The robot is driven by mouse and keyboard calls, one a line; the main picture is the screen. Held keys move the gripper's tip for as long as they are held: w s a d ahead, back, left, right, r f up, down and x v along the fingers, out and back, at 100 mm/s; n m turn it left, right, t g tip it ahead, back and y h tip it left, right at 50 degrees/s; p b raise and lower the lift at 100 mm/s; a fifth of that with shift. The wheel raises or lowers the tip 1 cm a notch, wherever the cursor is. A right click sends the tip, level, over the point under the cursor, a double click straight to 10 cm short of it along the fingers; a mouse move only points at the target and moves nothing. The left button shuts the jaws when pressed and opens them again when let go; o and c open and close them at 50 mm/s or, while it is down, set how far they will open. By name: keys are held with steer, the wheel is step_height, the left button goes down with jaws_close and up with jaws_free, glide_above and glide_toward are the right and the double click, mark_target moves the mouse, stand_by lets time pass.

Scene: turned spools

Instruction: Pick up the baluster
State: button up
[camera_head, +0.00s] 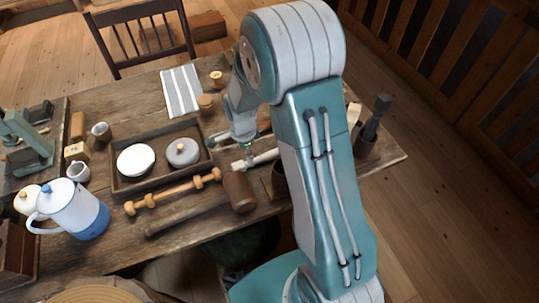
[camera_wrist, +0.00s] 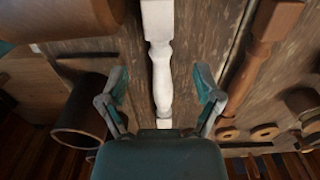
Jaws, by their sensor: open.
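The baluster (camera_wrist: 160,62) is a white turned piece with a square block end and a slimmer, rounded shaft. In the wrist view it runs up the middle, between the two fingers of my gripper (camera_wrist: 160,88). The fingers are open, one on each side, with gaps to the shaft. In the head view the pale baluster (camera_head: 264,157) lies on the table under my gripper (camera_head: 246,151), partly hidden by my arm.
A brown turned piece (camera_wrist: 250,62) lies to the right in the wrist view. A dark hollow cup (camera_wrist: 79,112) is close on the left. A wooden mallet (camera_head: 238,192) and a tray (camera_head: 118,184) with two lidded-looking round pieces are nearby on the table (camera_head: 130,90).

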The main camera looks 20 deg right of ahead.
mark_target(243, 163)
steer(key=shift+a+f, duration=0.25)
steer(key=shift+f, duration=0.1)
steer(key=f, duration=0.2)
steer(key=a+f, duration=0.1)
steer(key=f, duration=0.1)
steer(key=shift+f, duration=0.25)
steer(key=shift+d+f, duration=0.25)
steer(key=shift+d, duration=0.1)
steer(key=c, duration=0.8)
steer(key=shift+a, duration=0.3)
jaws_close()
